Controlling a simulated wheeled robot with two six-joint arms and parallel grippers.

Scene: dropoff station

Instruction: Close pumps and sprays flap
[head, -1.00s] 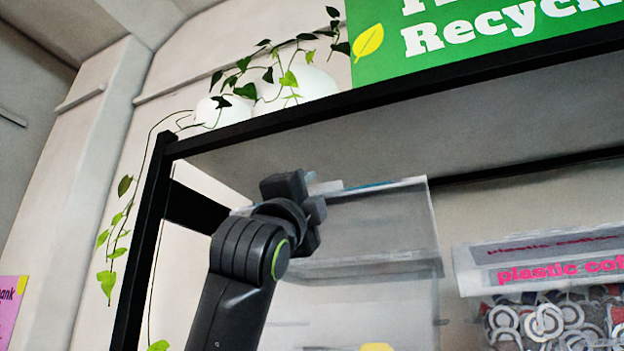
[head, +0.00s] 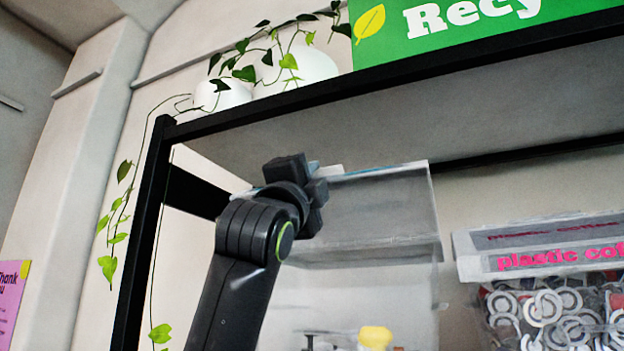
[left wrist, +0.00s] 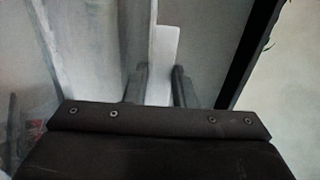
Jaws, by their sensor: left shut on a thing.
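The flap (head: 385,205) is a clear grey panel standing raised above the front of a clear bin (head: 405,290) under the shelf. My left gripper (head: 312,195) is at the flap's upper left edge, and the arm hides part of the panel. In the left wrist view the fingers (left wrist: 162,88) are shut on a thin white strip (left wrist: 165,55), which looks like the flap's edge. A yellow item (head: 375,337) shows inside the bin. No label for pumps and sprays is readable. My right gripper is out of view.
A black-framed shelf (head: 400,95) runs above the bin, with its post (head: 145,240) to the left. A second clear bin (head: 550,310) with a pink-lettered label stands at right. Hanging plants (head: 115,230) trail beside the post.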

